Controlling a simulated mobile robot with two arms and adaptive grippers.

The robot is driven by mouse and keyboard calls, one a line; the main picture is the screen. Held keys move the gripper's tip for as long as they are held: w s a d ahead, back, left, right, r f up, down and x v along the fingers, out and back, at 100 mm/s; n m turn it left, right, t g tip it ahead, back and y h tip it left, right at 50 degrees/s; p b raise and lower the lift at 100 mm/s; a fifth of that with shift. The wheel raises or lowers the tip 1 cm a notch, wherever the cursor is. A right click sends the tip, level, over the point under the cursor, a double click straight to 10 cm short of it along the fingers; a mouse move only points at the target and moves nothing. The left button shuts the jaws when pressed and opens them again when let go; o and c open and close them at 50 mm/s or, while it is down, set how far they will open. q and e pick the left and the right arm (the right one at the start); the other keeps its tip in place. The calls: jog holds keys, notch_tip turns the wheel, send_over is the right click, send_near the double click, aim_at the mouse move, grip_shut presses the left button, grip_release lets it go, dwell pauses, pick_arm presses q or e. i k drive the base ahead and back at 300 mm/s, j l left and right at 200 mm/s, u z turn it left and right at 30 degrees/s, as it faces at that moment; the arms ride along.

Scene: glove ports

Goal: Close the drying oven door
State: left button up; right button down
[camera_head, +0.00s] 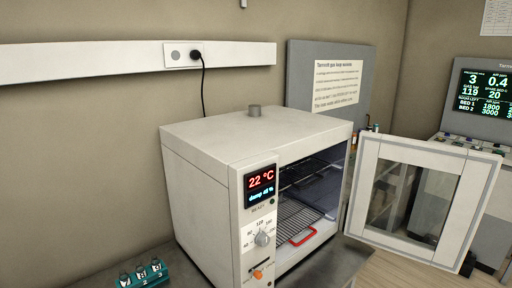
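The drying oven (222,146) is a white box on a grey bench, with its front turned toward the lower right. Its door (366,236) is a white frame around a glass pane. The door stands wide open, swung out to the right of the oven. Inside the open chamber are wire racks (296,218), and a red handle (303,236) shows at the front of the lower one. The front panel (262,190) reads 22 °C and has a dial and an orange switch. Neither of my grippers is in view.
A teal rack (143,279) with several small vials stands on the bench at lower left. A grey board with a notice (338,84) stands behind the oven. A monitor (485,95) stands at the right beyond the door. A black cable (203,90) runs from the wall socket behind the oven.

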aim_at(478, 171)
jog(key=l+z, duration=0.1)
jog(key=z, duration=0.2)
jog(key=i+l+z, duration=0.35)
jog(key=l+z, duration=0.15)
jog(key=l, duration=0.2)
jog(key=i+l+z, duration=0.95)
jog(key=i+l, duration=0.15)
jog(key=i, duration=0.45)
jog(key=i+l, duration=0.1)
jog(key=i, duration=0.5)
jog(key=i+u, duration=0.2)
jog(key=u, duration=0.25)
jog(key=i+u, duration=0.2)
jog(key=u, duration=0.25)
jog(key=i+l+u, duration=0.1)
jog(key=u, duration=0.4)
jog(key=i+l+u, duration=0.2)
jog(key=u, duration=0.25)
jog(key=i+u, duration=0.15)
jog(key=u, duration=0.25)
jog(key=i+u, duration=0.1)
jog(key=u, duration=0.3)
jog(key=i+l+u, duration=0.15)
jog(key=u, duration=0.3)
jog(key=i+l+u, duration=0.1)
jog(key=u, duration=0.3)
jog(key=i+l+u, duration=0.1)
jog(key=u, duration=0.3)
jog(key=k+l, duration=0.05)
